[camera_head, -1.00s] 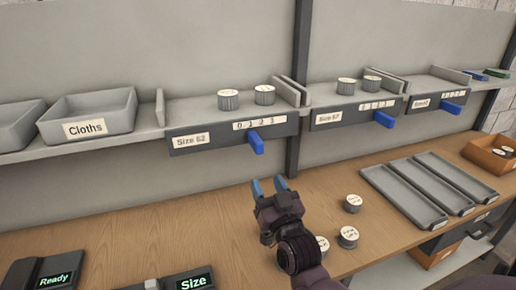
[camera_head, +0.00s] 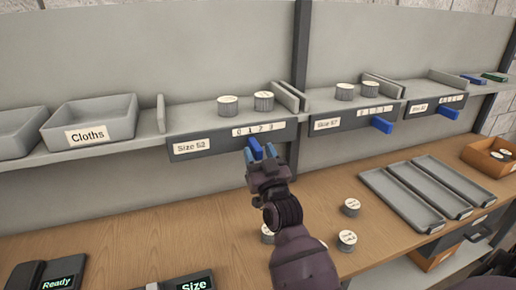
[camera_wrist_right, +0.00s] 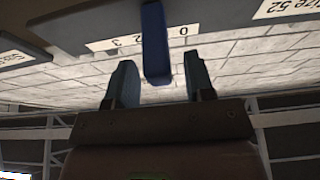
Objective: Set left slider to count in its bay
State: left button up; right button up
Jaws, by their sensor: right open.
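The left slider (camera_head: 254,146) is a blue tab on the dark front rail of the left bay (camera_head: 190,146), labelled Size 52. The rail's scale (camera_head: 258,129) reads 0 to 3. In the wrist view the slider (camera_wrist_right: 155,45) stands between the 0 and the 2, hiding the mark there. Two grey round cans (camera_head: 228,105) (camera_head: 264,101) stand in this bay. My right gripper (camera_head: 260,153) is open at the slider. In the wrist view its fingers (camera_wrist_right: 157,78) stand on either side of the tab, with gaps visible. My left gripper is out of view.
Two more bays with blue sliders (camera_head: 381,125) (camera_head: 448,112) lie to the right. A Cloths bin (camera_head: 90,120) sits at left on the shelf. Grey trays (camera_head: 400,196), loose cans (camera_head: 347,239) and an orange box (camera_head: 486,161) are on the bench below.

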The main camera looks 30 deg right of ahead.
jog(key=shift+w+d+r, duration=0.15)
jog(key=shift+w+r, duration=0.1)
jog(key=shift+w, duration=0.35)
jog(key=shift+c, duration=0.3)
grip_shut()
